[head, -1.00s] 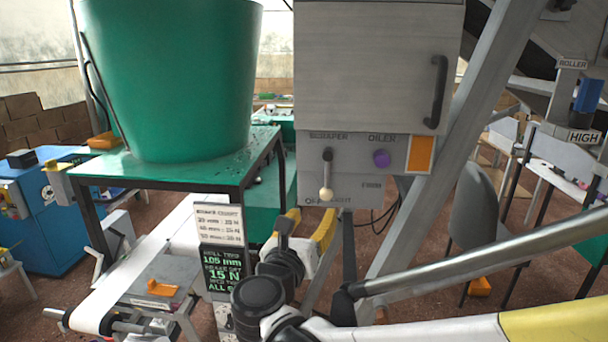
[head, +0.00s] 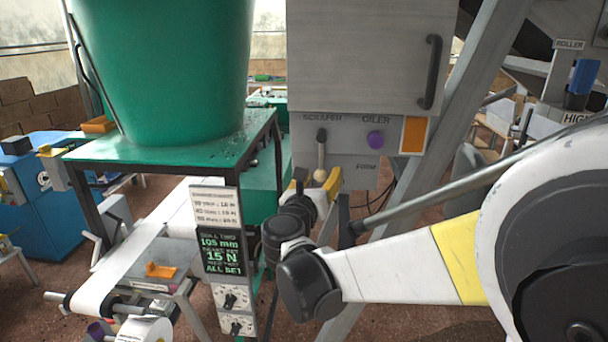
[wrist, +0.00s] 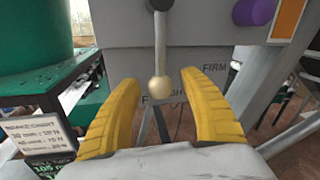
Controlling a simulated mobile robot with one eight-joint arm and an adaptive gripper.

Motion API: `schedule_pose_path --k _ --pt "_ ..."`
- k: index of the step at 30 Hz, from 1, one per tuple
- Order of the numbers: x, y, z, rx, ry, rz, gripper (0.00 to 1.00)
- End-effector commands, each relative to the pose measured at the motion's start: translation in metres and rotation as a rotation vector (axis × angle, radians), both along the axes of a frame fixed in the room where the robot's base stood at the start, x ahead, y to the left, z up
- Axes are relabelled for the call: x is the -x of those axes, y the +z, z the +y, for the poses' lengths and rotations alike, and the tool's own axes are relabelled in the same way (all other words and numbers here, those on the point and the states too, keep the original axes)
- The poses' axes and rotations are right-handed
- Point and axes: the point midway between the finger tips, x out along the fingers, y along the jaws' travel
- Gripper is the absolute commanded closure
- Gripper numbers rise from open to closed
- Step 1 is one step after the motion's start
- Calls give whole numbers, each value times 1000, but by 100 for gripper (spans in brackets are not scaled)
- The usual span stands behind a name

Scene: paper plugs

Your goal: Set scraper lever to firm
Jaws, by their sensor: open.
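The scraper lever (head: 321,158) hangs straight down from a dark pivot on the grey panel under the label SCRAPER and ends in a cream ball knob. In the wrist view the knob (wrist: 159,90) sits between the two yellow fingers, with a gap on each side. The word FIRM (wrist: 215,67) is printed on the panel to the right of the knob. Other lettering below the knob is partly hidden by my fingers. My gripper (head: 317,184) is open, its fingers pointing at the panel around the knob's level. I cannot tell whether they touch the panel.
A purple oiler knob (head: 375,140) and an orange plate (head: 414,134) are right of the lever. A grey diagonal beam (head: 440,130) runs right of the panel. A green tub (head: 160,70) on a green table and a sign board (head: 222,250) stand to the left.

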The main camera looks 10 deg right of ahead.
Motion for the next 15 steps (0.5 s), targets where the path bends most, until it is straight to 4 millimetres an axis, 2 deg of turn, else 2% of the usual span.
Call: schedule_pose_path --k 1,3,6,15 --pt "0 0 0 0 0 0 53" --pt "0 0 0 0 0 0 75" --pt "0 0 0 0 0 0 100" --pt "0 0 3 -21 1 -7 100"
